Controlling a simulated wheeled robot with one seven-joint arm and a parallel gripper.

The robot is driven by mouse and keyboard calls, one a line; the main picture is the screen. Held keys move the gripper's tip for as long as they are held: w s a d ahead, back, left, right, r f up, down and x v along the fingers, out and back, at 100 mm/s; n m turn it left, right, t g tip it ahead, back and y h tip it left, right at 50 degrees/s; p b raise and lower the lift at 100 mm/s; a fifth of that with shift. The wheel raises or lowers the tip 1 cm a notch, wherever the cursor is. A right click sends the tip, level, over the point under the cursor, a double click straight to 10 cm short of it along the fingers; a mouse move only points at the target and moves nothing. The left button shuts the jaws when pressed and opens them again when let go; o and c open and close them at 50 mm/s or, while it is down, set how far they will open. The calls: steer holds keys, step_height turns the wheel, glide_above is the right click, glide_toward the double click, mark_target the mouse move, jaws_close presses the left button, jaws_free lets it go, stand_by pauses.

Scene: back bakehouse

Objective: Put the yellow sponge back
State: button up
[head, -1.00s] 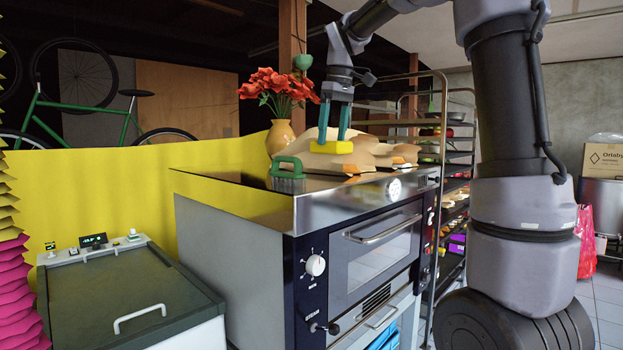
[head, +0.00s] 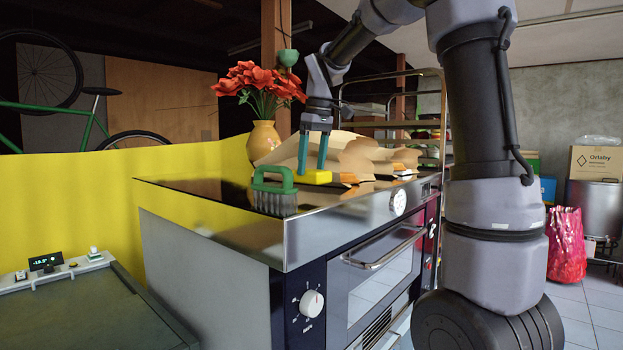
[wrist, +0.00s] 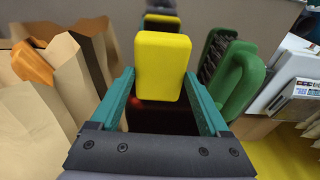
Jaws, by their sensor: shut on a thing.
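My gripper (head: 312,168) is shut on the yellow sponge (head: 315,178), which sits between the teal fingertips. It points down over the shiny top of the deck oven (head: 215,208). The sponge is low over this top, just right of and behind a green-handled brush (head: 272,188). I cannot tell whether its underside touches the oven top. In the wrist view the sponge (wrist: 162,66) fills the gap between the fingers, with the green brush (wrist: 230,70) close on the right and apart from it.
Brown paper bags (head: 352,160) stand close behind and right of the sponge; they show on the left in the wrist view (wrist: 52,95). A vase of red flowers (head: 263,140) stands behind the brush. A rack (head: 443,110) is beyond. The oven top's front left is clear.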

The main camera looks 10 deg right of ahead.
mark_target(313, 170)
steer(key=shift+s+f, duration=0.1)
steer(key=shift+f, duration=1.7)
steer(key=o, duration=1)
steer(key=shift+o, duration=0.2)
steer(key=r, duration=0.7)
steer(key=s+d+r, duration=0.1)
steer(key=r, duration=0.3)
steer(key=shift+s+d+r, duration=0.1)
steer(key=shift+r, duration=0.1)
steer(key=s+d+f+m+t, duration=0.2)
steer(key=s+f+m, duration=0.3)
steer(key=s, duration=0.5)
steer(key=s+d+f+m+t, duration=0.2)
steer(key=s+f+m, duration=0.3)
steer(key=s, duration=0.5)
steer(key=shift+s+d+f+m+t+y, duration=0.2)
steer(key=shift+s+f+m+t+y, duration=0.15)
steer(key=shift+m+t, duration=0.45)
